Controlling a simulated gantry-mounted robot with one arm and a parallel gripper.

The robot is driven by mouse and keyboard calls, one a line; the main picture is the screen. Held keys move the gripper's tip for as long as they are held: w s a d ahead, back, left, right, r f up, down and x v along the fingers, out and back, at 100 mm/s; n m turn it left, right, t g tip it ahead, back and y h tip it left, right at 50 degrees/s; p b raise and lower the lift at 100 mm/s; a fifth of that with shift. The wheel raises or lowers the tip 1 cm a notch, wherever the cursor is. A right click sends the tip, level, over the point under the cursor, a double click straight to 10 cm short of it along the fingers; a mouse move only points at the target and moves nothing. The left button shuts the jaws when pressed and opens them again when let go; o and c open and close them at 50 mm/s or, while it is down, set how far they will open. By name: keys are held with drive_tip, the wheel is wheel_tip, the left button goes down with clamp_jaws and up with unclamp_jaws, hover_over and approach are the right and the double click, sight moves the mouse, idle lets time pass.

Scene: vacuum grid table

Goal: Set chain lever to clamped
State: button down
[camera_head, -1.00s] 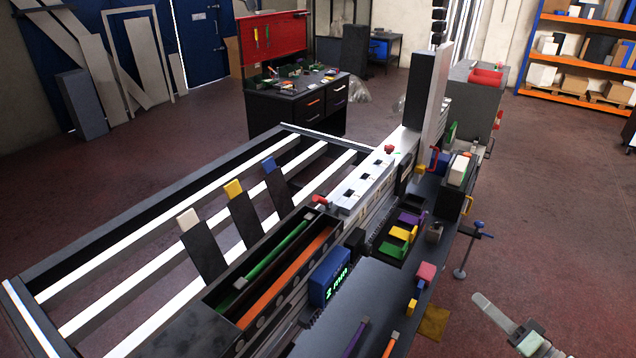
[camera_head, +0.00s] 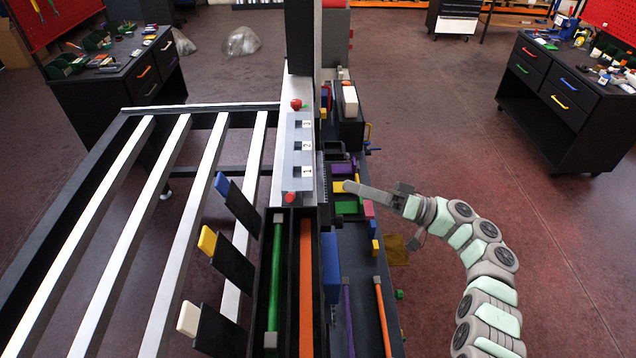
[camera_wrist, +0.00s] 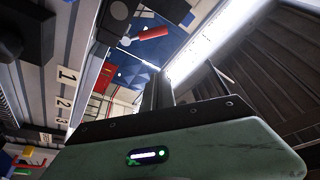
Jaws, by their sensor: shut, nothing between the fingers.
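No part in view is plainly marked as the chain lever, and I cannot tell which one it is. Candidates are a red knob (camera_head: 290,197) at the near end of the numbered rail, another red knob (camera_head: 296,104) at its far end, and a red handle (camera_wrist: 150,34) in the wrist view. My gripper (camera_head: 350,187) is shut and empty. In the head view it points left over the coloured blocks beside the rail, and I cannot tell whether it touches them. My pale green wrist housing fills the bottom of the wrist view.
A purple block (camera_head: 342,168) and a green block (camera_head: 346,207) lie near my gripper. Slatted frame bars with blue, yellow and white tipped paddles (camera_head: 207,241) stand left. Green (camera_head: 274,275) and orange (camera_head: 306,290) rods lie in the near troughs.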

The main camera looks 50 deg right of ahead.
sight(291, 196)
drive_tip(key=w+a+p, duration=0.2)
drive_tip(key=w+a, duration=0.1)
drive_tip(key=w, duration=0.1)
drive_tip(key=w+a+p, duration=0.3)
drive_tip(key=a, duration=0.1)
drive_tip(key=shift+w+a+f, duration=0.1)
drive_tip(key=shift+w, duration=0.25)
